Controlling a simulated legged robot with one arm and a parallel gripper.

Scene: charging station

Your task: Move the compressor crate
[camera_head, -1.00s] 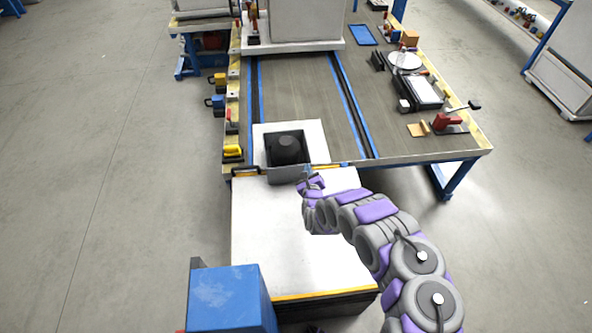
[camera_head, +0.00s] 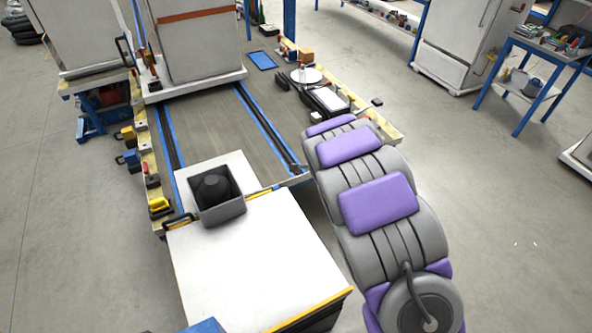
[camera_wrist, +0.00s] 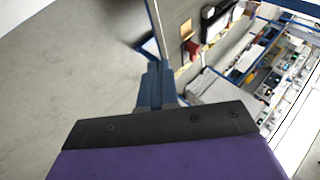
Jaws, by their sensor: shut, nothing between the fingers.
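The compressor crate, a grey open-topped box (camera_head: 222,213) with a black rounded compressor (camera_head: 212,188) inside, sits upright in the head view. It stands where a white board (camera_head: 235,163) on the workbench meets the white-topped cart (camera_head: 255,262). My gripper (camera_wrist: 157,78) shows in the wrist view with its blue-grey fingers together and nothing between them. It points past the bench's edge toward the floor, and the crate is not in that view. In the head view my arm rises on the right, clear of the crate, and hides my gripper.
The workbench (camera_head: 215,125) has two blue-edged rails and a large white cabinet (camera_head: 200,45) at its far end. Yellow and blue clamps line its left edge. A blue box (camera_head: 204,326) is at the bottom edge. Open floor lies left and right.

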